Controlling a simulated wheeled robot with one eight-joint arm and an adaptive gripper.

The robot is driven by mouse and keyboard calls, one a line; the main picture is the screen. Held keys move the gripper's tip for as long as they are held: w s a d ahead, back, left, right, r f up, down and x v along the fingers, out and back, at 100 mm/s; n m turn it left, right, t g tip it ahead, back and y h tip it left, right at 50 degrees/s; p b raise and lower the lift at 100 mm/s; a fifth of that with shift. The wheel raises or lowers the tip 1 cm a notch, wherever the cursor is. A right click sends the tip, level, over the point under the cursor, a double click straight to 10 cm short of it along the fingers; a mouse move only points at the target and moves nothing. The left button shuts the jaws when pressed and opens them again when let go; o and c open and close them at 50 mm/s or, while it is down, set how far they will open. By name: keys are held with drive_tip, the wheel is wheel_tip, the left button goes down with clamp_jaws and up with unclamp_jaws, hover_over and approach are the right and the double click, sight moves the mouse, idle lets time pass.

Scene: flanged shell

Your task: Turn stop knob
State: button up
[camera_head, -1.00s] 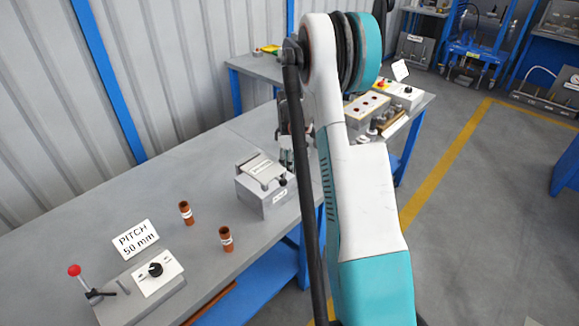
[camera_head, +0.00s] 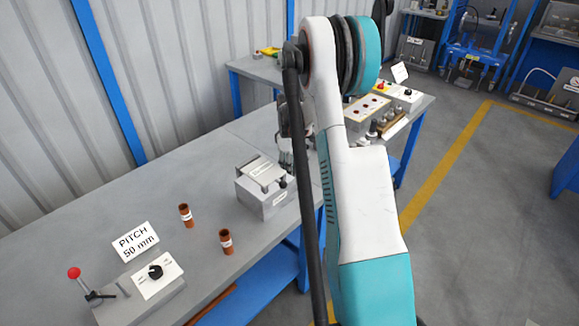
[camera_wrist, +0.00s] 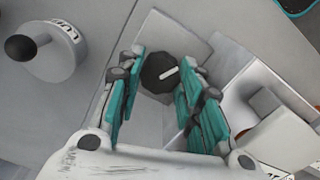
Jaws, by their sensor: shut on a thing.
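In the wrist view a black round knob (camera_wrist: 159,73) with a white pointer line sits on a grey box-like fixture. My gripper (camera_wrist: 163,67) has its teal-padded fingers on either side of the knob, shut on it. The pointer line slants up to the right. In the head view my gripper (camera_head: 291,125) is partly hidden behind my arm, above the bench, and the held knob cannot be made out there.
On the bench (camera_head: 200,170) stand a grey box with a tilted plate (camera_head: 262,190), two brown cylinders (camera_head: 186,215) and a lever-and-dial box (camera_head: 140,295) with a "PITCH 50 mm" sign (camera_head: 135,241). A round labelled part with a black ball (camera_wrist: 48,50) is left of my fingers.

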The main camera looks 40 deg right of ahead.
drive_tip(key=m, duration=1.1)
drive_tip(key=shift+m+p, duration=0.3)
drive_tip(key=shift+m, duration=1.8)
drive_tip(key=o, duration=0.8)
drive_tip(key=shift+c, duration=0.2)
drive_tip(key=shift+r, duration=0.1)
